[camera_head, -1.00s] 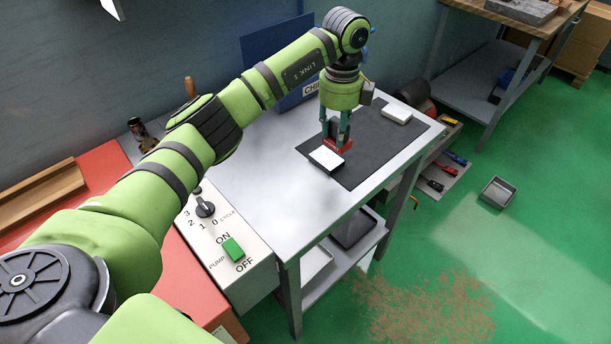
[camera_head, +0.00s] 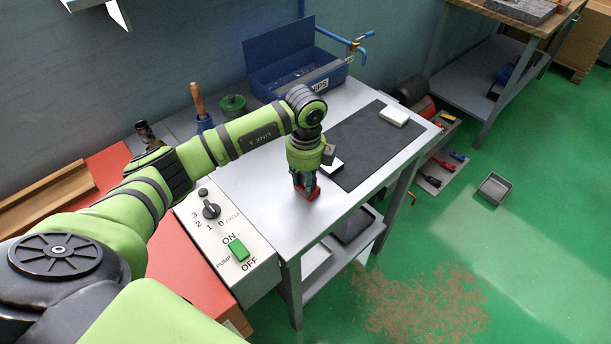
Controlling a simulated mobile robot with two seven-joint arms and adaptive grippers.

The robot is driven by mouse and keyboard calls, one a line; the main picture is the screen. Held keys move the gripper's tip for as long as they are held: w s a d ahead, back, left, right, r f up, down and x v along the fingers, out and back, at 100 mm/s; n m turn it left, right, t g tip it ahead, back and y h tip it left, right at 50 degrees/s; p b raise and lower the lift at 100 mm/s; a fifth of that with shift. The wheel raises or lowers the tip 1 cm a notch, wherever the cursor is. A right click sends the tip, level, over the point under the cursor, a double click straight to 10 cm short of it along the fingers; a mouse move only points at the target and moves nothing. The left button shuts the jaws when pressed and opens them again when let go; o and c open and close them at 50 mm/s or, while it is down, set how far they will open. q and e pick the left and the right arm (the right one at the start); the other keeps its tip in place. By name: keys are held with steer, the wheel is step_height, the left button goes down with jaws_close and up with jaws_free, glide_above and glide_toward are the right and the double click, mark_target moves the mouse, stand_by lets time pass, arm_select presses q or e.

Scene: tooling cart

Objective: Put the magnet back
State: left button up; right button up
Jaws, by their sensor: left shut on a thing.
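The red magnet (camera_head: 313,195) is in the jaws of my left gripper (camera_head: 305,184), over the bare metal top of the cart, left of the dark mat. Its far side is hidden by the fingers, and I cannot tell whether it touches the cart top. My left gripper points down and is shut on it. My right gripper is not in view.
A white block (camera_head: 333,166) sits at the dark mat's (camera_head: 366,148) left edge, partly behind my gripper; another (camera_head: 394,115) is at its far end. A blue chip bin (camera_head: 330,78), a green round item (camera_head: 232,104) and a wooden-handled brush (camera_head: 198,98) stand at the back.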

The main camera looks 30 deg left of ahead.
arm_select(q)
steer(key=shift+f, duration=0.2)
steer(key=o, duration=1)
steer(key=shift+r, duration=0.15)
steer(key=shift+r, duration=0.2)
step_height(320, 180, up, 11)
steer(key=b, duration=0.3)
steer(key=shift+f, duration=0.2)
steer(key=shift+r, duration=0.6)
